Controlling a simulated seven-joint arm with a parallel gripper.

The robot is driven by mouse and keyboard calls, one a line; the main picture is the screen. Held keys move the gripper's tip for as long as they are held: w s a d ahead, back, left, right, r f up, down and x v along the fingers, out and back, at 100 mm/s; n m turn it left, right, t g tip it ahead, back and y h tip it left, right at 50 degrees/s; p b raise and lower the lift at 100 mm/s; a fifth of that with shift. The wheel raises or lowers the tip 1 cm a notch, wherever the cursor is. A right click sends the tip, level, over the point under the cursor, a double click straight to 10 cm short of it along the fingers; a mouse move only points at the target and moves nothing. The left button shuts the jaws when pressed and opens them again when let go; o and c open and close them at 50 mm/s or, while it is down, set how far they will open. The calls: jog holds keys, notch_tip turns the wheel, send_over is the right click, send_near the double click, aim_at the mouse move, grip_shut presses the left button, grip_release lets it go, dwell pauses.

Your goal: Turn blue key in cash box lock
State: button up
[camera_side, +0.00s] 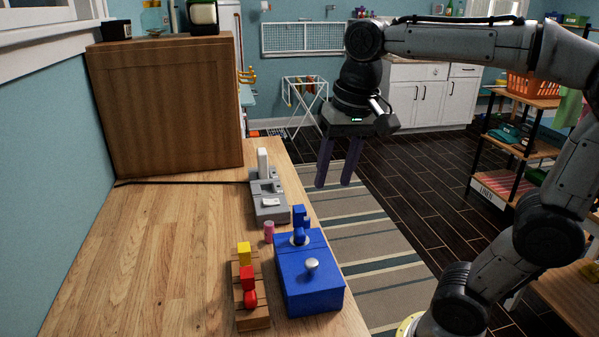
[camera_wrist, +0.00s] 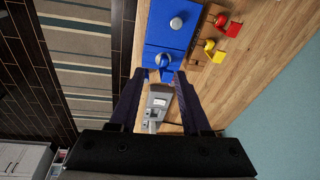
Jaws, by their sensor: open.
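The blue cash box (camera_side: 310,287) sits near the right edge of the wooden counter, with a silver knob on its lid. The blue key (camera_side: 299,222) stands upright at the lock on the box's far part. In the wrist view the blue key (camera_wrist: 162,62) shows just beyond my fingertips, on the blue box (camera_wrist: 171,22). My gripper (camera_side: 338,185) is open and empty. It hangs with its fingers down, beyond the counter's right edge and apart from the key. The wrist view also shows the open gripper (camera_wrist: 160,75). The lock face is mostly hidden by the key.
A wooden holder (camera_side: 253,318) with red and yellow keys stands left of the box. A small pink cylinder (camera_side: 268,231) and a grey device (camera_side: 268,203) stand behind the box. A wooden cabinet (camera_side: 166,105) stands at the back left. The counter's left front is clear.

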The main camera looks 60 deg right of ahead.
jog(key=m+g, duration=0.1)
jog(key=g, duration=0.1)
send_over(300, 208)
notch_tip(300, 208, down, 2)
jog(key=shift+a+f, duration=0.1)
jog(key=shift+a, duration=0.05)
jog(key=shift+f, duration=4.4)
grip_shut()
jog(key=shift+m, duration=0.3)
